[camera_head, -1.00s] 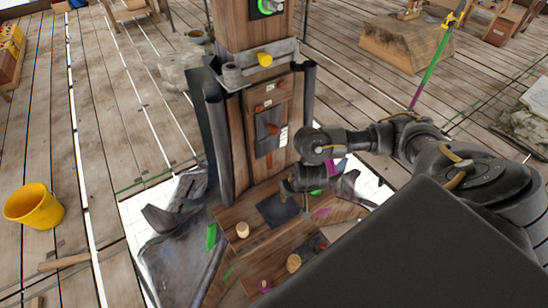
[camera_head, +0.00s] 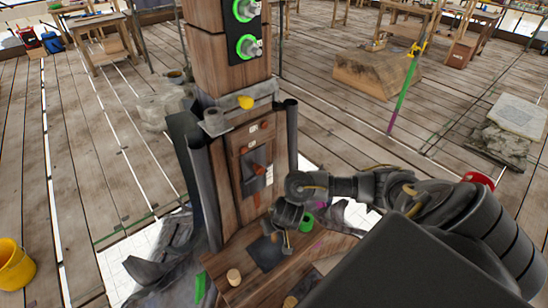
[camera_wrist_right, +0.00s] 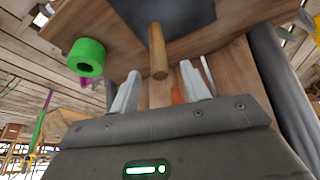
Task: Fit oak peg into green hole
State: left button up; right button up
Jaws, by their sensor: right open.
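My right gripper (camera_head: 287,240) is low over the wooden ledge at the foot of the tower in the head view. In the right wrist view its two pale fingers (camera_wrist_right: 160,88) are apart with nothing gripped. A tan wooden peg (camera_wrist_right: 157,52) stands out just beyond the fingertips, between their lines; they do not visibly touch it. Two green rings with grey fittings, an upper one (camera_head: 243,10) and a lower one (camera_head: 245,47), sit on a dark panel high on the tower. Which is the task's hole I cannot tell. My left gripper is out of view.
A green hollow cylinder (camera_wrist_right: 87,57) stands beside the peg; it also shows in the head view (camera_head: 306,222). A pale wooden cylinder (camera_head: 234,277) stands on the ledge near a dark square (camera_head: 267,252). A yellow knob (camera_head: 245,102) juts from the tower.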

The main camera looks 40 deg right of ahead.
jog(key=shift+w+f, duration=0.1)
jog(key=shift+f, duration=0.2)
jog(key=b+x, duration=0.2)
jog(key=x, duration=0.2)
jog(key=shift+w+d+f+b, duration=0.15)
jog(key=shift+w+f+b, duration=0.05)
jog(key=shift+b, duration=0.15)
jog(key=shift+w+d+f, duration=0.1)
jog(key=shift+w+f, duration=0.05)
jog(key=shift+f, duration=0.15)
jog(key=shift+r, duration=0.1)
grip_shut()
